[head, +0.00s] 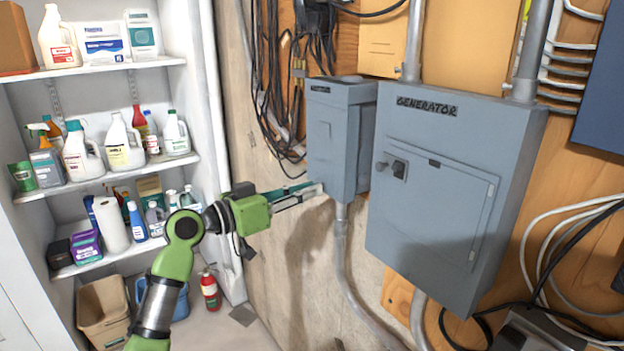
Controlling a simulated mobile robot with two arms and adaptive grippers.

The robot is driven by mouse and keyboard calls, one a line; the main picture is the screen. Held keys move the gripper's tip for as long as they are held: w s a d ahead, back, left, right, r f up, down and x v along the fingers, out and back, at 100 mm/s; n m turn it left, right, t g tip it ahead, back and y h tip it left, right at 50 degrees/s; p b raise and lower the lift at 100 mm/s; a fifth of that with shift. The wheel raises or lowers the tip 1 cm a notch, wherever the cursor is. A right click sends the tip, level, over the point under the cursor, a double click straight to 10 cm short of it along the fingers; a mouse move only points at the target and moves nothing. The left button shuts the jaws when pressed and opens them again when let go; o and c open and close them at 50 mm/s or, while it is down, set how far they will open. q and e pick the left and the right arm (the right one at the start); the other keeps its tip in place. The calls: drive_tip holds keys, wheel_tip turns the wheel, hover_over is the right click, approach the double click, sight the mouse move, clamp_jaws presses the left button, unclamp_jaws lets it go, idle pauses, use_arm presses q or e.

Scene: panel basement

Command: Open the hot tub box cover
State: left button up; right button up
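The small grey box (332,140) on the wall, left of the larger box, has a dark label at its top that is too small to read; I take it as the hot tub box. Its front cover looks closed. My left gripper (314,188) comes in from the left, with its fingertips at the lower left edge of this box. I cannot tell whether they touch it, or how far apart the fingers are. My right gripper is not in view.
A large grey box marked GENERATOR (432,190) hangs just to the right. Black cables (268,80) hang at the upper left of the small box, and a conduit (342,260) runs down below it. Shelves of bottles (100,175) stand at the left.

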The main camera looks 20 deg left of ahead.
use_arm(q)
drive_tip(key=shift+x, duration=0.85)
clamp_jaws()
drive_tip(key=shift+a, duration=0.1)
